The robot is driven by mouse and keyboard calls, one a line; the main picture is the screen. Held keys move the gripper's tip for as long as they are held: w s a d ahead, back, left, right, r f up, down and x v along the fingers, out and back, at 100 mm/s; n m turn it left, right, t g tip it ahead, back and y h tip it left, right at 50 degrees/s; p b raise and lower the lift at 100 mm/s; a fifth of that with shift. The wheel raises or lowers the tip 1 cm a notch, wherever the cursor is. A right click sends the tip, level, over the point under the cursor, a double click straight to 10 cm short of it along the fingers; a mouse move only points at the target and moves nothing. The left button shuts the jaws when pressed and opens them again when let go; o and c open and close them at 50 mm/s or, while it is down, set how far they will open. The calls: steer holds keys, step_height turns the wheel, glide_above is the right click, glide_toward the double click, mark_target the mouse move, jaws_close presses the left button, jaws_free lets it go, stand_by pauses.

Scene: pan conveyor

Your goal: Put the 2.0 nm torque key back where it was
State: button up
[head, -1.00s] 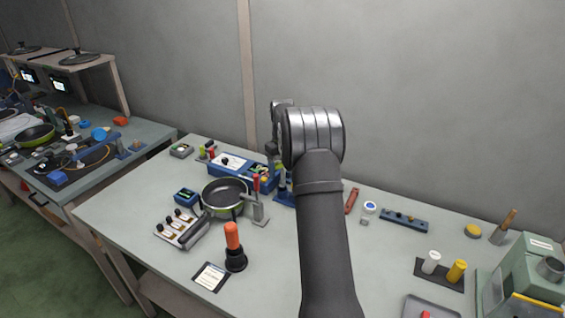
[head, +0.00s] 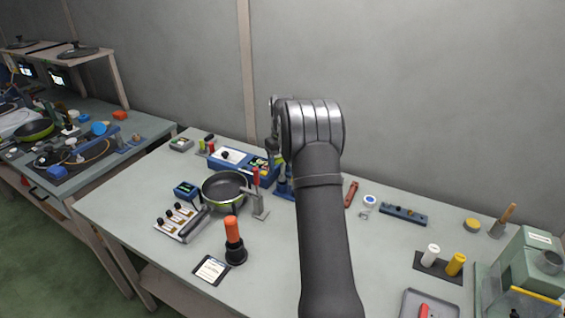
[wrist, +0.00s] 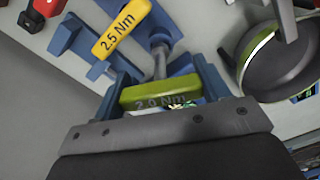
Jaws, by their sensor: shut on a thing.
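The green 2.0 Nm torque key (wrist: 160,95) is between the fingers of my gripper (wrist: 168,88) in the wrist view, and the gripper is shut on it. A grey metal shaft (wrist: 160,62) shows just beyond its handle, in front of a blue stand (wrist: 165,28). I cannot tell whether the key touches the stand. A yellow 2.5 Nm key (wrist: 121,29) is beside it at the blue stand. In the head view my arm hides most of the gripper, which is over the blue stand (head: 283,189); the key cannot be made out there.
A dark pan with a green rim (head: 224,187) and a red-handled clamp (head: 257,190) are left of the stand. A blue tray (head: 230,166) lies behind the pan. An orange-handled tool (head: 233,235) stands in front.

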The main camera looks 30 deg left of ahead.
mark_target(282, 175)
steer(key=shift+f, duration=2.15)
steer(key=o, duration=1.1)
steer(key=shift+f, duration=0.1)
steer(key=shift+o, duration=0.2)
step_height(282, 175, up, 18)
steer(key=shift+f, duration=0.25)
steer(key=shift+f, duration=0.1)
step_height(282, 175, down, 17)
steer(key=shift+f, duration=0.1)
steer(key=shift+r, duration=0.25)
